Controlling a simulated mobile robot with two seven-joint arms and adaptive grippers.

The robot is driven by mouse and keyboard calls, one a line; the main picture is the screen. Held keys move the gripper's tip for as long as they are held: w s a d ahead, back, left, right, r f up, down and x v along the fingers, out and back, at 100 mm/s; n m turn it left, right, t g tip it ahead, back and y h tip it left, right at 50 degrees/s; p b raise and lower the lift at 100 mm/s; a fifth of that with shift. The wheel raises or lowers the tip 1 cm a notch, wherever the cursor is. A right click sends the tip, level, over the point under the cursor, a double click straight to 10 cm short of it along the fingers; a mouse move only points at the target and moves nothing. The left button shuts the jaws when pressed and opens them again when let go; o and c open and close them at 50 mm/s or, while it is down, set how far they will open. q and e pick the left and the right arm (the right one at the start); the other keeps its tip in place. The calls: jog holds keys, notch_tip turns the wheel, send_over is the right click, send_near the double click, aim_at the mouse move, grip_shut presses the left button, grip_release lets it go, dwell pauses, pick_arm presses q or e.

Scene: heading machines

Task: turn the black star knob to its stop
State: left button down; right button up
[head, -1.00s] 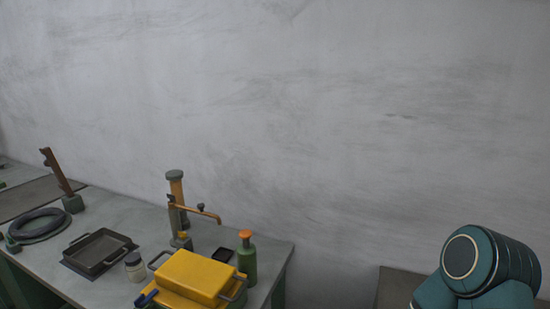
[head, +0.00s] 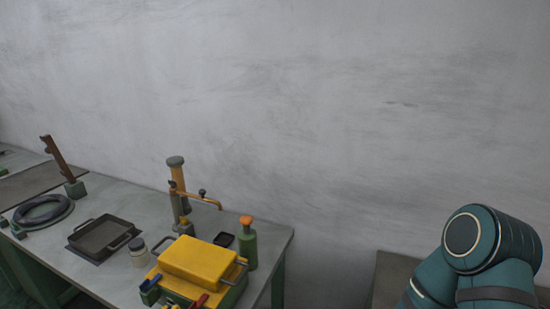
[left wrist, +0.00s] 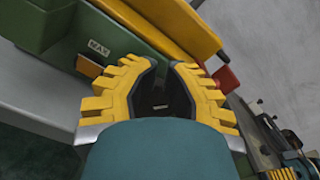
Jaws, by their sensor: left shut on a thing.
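In the left wrist view my left gripper (left wrist: 162,68) has its yellow ridged fingers curved in around a dark thing (left wrist: 164,98), and it is shut on it. This looks like the black star knob, but its shape is mostly hidden between the fingers and in shadow, so I cannot tell how far it is turned. Just beyond the fingertips is a green body with a small white label (left wrist: 100,47). My left gripper does not show in the head view. A teal arm of mine stands at the right there, its gripper out of view.
A yellow-topped toolbox (head: 200,257) stands at the bench's front right, beside a green bottle (head: 248,248) with an orange cap. A jar (head: 139,256), dark tray (head: 103,237), coiled hose (head: 43,211) and upright orange-handled tool (head: 177,185) are on the grey bench (head: 120,205).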

pick_arm(q)
jog(key=shift+s+d, duration=0.2)
jog(key=shift+d, duration=0.3)
jog(key=shift+s+d, duration=0.2)
jog(key=shift+d, duration=0.05)
jog(key=shift+f, duration=0.1)
jog(key=shift+r+p, duration=0.4)
jog(key=shift+p, duration=0.35)
jog(key=v, duration=0.3)
jog(key=p+v, duration=0.1)
jog(key=v, duration=0.1)
jog(key=shift+s+a+r, duration=0.15)
jog(key=shift+s+a, duration=0.1)
jog(key=shift+a, duration=0.15)
